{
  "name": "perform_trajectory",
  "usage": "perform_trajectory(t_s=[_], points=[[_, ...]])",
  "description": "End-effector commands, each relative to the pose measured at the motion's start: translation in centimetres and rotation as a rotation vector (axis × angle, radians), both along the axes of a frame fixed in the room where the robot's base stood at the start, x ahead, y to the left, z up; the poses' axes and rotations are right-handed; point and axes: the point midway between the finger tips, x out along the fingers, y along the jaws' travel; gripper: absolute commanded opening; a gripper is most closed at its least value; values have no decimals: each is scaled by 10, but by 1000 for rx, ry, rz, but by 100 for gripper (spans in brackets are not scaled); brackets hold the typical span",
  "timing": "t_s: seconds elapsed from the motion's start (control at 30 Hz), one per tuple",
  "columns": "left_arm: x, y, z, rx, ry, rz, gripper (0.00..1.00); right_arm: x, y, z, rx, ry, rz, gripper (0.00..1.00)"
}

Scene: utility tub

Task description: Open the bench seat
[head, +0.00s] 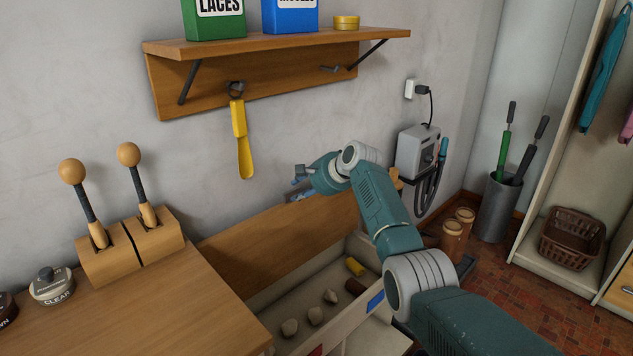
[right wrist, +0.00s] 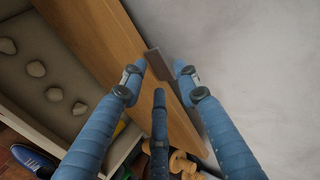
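The bench seat's wooden lid (head: 285,235) stands raised near the wall behind the bench box (head: 375,272), and the box interior shows. In the right wrist view the lid (right wrist: 105,45) runs diagonally, with a narrow grey piece (right wrist: 153,65) at its edge. My right gripper (head: 301,176) is at the lid's upper edge, partly hidden by its own wrist. In the right wrist view its blue fingers (right wrist: 158,72) are spread apart, with the lid's edge beneath or between them; contact cannot be told. My left gripper is not in view.
Several pale lumps (head: 315,316) and a yellow item (head: 355,266) lie in the box. A wooden counter with two levers (head: 140,190) stands left. A shelf (head: 280,45) with a hanging yellow shoehorn (head: 241,140) is above. A grey wall unit (head: 415,150) is right.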

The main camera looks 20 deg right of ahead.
Motion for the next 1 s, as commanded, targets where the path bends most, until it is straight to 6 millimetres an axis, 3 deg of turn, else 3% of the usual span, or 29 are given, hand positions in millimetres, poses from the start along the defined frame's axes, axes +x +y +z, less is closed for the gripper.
perform_trajectory(t_s=[0.5, 1.0], points=[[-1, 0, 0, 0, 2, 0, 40, -55, -21, 52, -1, -6, -2, 31], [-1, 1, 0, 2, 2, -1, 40, -61, -22, 56, 1, -5, -2, 31]])
